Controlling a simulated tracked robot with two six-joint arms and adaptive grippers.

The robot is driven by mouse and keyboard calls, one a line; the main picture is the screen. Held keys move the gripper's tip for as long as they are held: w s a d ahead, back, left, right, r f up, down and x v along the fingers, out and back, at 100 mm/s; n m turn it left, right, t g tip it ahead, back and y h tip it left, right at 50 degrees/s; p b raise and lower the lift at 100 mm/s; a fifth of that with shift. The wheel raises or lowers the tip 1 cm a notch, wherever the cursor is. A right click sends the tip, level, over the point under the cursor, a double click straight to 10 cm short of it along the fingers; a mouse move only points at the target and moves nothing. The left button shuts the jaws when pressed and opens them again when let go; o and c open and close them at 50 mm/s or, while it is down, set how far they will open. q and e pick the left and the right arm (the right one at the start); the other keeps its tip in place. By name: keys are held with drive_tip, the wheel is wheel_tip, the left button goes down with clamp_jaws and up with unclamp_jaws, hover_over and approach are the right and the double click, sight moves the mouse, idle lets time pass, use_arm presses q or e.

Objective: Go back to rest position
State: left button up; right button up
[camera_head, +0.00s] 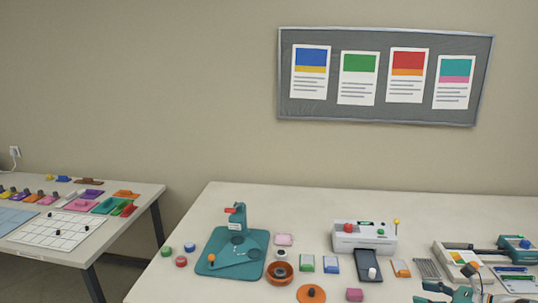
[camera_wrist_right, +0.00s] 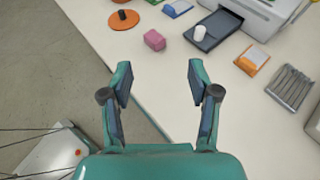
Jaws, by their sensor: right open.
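My right gripper (camera_head: 452,291) shows at the bottom right edge of the head view, partly cut off. In the right wrist view my right gripper (camera_wrist_right: 159,80) is open, its two dark-padded fingers wide apart with nothing between them. It hangs near the front edge of the white table (camera_wrist_right: 165,80). A pink block (camera_wrist_right: 154,40) lies beyond the fingertips, apart from them. My left gripper is not in view.
The white laminator (camera_head: 350,240) has a dark tray (camera_head: 368,262) in front. A teal punch (camera_head: 222,262), an orange disc (camera_head: 311,294) and small blocks stand left of it. Slim grey tools (camera_wrist_right: 291,88) lie right. A second table (camera_head: 150,190) stands at the left.

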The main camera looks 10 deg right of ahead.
drive_tip(key=a+f+n+g+y, duration=0.2)
drive_tip(key=a+f+g, duration=0.1)
drive_tip(key=a, duration=0.8)
drive_tip(key=a+f+n+g+y, duration=0.1)
drive_tip(key=a+f+g, duration=0.15)
drive_tip(key=a, duration=0.85)
drive_tip(key=s+a+f+n+g+h, duration=0.1)
drive_tip(key=s+a+f+n+g, duration=0.4)
drive_tip(key=s+a+f, duration=0.6)
drive_tip(key=s+a+f+n+h, duration=0.1)
drive_tip(key=s+f+n+h, duration=0.2)
drive_tip(key=s+n, duration=0.5)
drive_tip(key=s+a+f+n+h, duration=0.1)
drive_tip(key=s+f+n+h, duration=0.1)
drive_tip(key=s+f+n, duration=0.3)
drive_tip(key=s+n, duration=0.3)
drive_tip(key=n, duration=0.2)
drive_tip(key=shift+s+a+f+n+h, duration=0.2)
drive_tip(key=shift+a+n+h, duration=0.1)
drive_tip(key=shift+a+h, duration=0.1)
